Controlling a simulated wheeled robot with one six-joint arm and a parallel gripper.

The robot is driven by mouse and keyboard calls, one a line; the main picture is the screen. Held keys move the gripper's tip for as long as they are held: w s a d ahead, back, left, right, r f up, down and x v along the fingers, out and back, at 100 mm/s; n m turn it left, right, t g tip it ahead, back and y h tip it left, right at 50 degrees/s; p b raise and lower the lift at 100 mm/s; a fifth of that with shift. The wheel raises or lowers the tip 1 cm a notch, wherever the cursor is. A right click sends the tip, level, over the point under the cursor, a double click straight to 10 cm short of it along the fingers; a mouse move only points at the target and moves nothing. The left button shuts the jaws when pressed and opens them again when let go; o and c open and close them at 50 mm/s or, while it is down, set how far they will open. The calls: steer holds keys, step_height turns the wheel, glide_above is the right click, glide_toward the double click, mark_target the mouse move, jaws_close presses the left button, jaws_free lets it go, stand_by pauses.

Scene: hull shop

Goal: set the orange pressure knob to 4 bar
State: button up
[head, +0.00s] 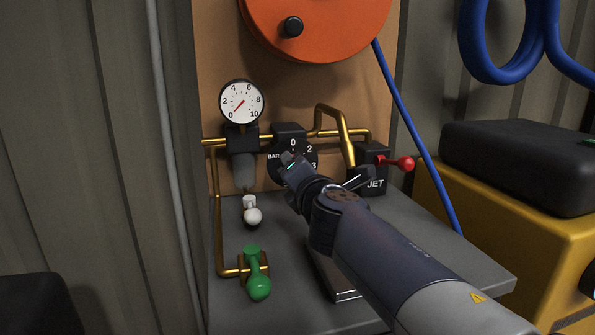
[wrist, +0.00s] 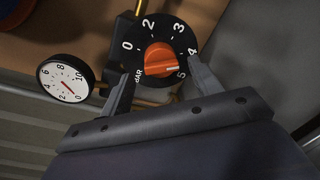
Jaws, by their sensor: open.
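The orange pressure knob (wrist: 159,59) sits at the centre of a black dial marked 0, 2, 3, 4 and 5 with BAR in the wrist view. The white line on the knob points at or close to the 5. My gripper (wrist: 160,72) is open, with one finger on either side of the knob at the dial's edge. I cannot tell whether either finger touches anything. In the head view the dial block (head: 291,137) shows behind my gripper (head: 322,168); the knob itself is hidden.
A white pressure gauge (head: 241,102) stands left of the dial. Brass pipes (head: 338,112) run around it. A red JET lever (head: 398,163) is close on the right. A white-handled valve (head: 252,214) and a green lever (head: 257,278) stand on the left, above a grey shelf (head: 455,268).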

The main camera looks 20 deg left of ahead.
steer(key=v, duration=0.8)
steer(key=shift+p, duration=0.35)
steer(key=x, duration=1)
steer(key=shift+w+a, duration=0.15)
steer(key=shift+w, duration=0.15)
